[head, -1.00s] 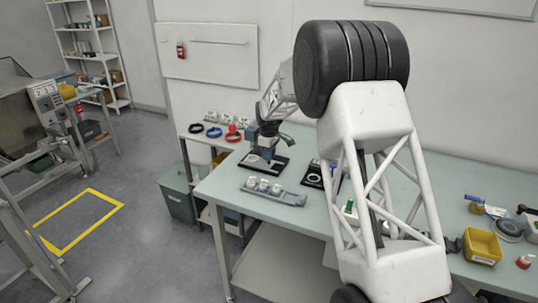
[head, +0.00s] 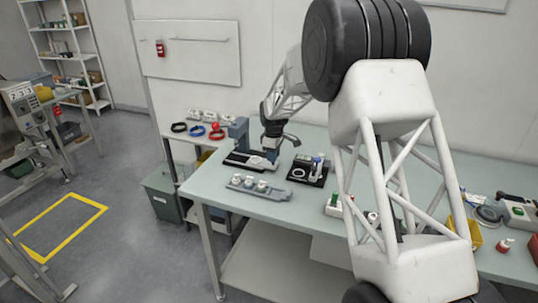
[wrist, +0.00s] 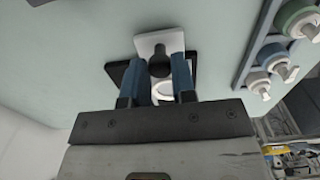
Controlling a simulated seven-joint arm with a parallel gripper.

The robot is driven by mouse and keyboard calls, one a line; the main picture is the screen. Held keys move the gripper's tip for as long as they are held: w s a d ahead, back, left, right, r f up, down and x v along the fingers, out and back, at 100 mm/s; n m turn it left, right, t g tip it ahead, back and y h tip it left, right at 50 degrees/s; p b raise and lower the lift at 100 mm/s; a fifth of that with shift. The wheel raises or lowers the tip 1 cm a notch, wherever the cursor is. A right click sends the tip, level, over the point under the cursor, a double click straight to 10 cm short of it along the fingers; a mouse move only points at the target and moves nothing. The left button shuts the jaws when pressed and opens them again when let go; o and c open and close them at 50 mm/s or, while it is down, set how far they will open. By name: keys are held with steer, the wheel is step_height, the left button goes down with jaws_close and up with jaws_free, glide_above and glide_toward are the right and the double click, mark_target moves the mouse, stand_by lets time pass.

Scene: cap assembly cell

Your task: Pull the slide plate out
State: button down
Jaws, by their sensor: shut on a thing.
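The slide plate is a pale flat plate (head: 258,163) by the black base (head: 236,161) of a blue-grey press tower (head: 238,132) at the table's left end. In the head view it reaches out to the right of the tower. My gripper (head: 271,155) is at the plate's right end. In the wrist view the pale plate (wrist: 150,43) carries a dark round knob (wrist: 160,62), and the two blue fingers of my gripper (wrist: 156,88) are shut on it. A dark square and a pale ring show partly behind the fingers.
A grey rack (head: 275,194) with several caps lies in front of the press. A black pad (head: 308,180) with a ring and small bottles is to the right. Coloured rings (head: 197,130) sit on a side shelf. The table's front edge is close to the rack.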

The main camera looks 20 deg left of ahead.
steer(key=shift+d, duration=0.25)
steer(key=c, duration=0.9)
jaws_free()
steer(key=shift+c, duration=0.2)
steer(key=shift+r, duration=0.15)
steer(key=shift+r, duration=3.75)
